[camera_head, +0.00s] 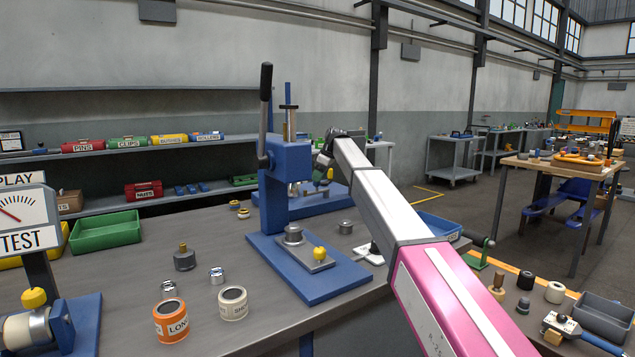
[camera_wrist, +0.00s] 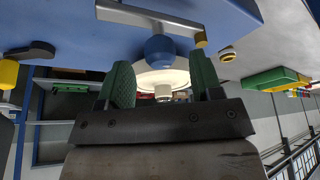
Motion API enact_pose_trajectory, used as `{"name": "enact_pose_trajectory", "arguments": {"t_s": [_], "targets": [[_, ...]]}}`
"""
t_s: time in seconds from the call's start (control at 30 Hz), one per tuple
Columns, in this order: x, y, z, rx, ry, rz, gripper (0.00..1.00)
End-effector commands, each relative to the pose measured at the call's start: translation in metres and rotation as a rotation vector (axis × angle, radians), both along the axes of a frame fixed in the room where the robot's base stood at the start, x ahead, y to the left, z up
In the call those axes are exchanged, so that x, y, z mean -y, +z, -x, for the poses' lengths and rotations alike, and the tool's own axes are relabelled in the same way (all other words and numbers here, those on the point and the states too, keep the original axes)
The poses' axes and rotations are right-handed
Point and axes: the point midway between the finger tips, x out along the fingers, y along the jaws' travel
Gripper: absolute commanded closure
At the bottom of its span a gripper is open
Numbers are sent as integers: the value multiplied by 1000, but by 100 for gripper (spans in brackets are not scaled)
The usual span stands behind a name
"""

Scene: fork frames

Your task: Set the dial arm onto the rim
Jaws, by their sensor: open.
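In the wrist view, a pale metal bar (camera_wrist: 135,13) with a blue ball knob (camera_wrist: 160,50) looks like the dial arm. A pale round disc (camera_wrist: 145,78), possibly the one with the rim, shows behind the knob, partly hidden by my fingers. My gripper (camera_wrist: 162,72) is open, its green-padded fingers on either side of the knob's near end. I cannot tell whether they touch it, or whether the bar touches the disc. In the head view, my gripper (camera_head: 323,160) is small and dark beside the blue press, and the dial arm cannot be made out.
The blue press (camera_head: 287,185) with its tall lever stands just left of my gripper. The wrist view also shows a green bin (camera_wrist: 270,80).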

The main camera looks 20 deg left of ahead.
Motion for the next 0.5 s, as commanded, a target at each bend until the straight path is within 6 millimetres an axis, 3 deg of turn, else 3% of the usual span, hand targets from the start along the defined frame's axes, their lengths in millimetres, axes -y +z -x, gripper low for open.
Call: {"name": "enact_pose_trajectory", "arguments": {"t_s": [0.2,0.47,0.5], "targets": [[-9,-22,-1,1,0,0,41],[-10,-24,-1,1,0,0,41],[-10,-24,-1,1,0,0,47]]}}
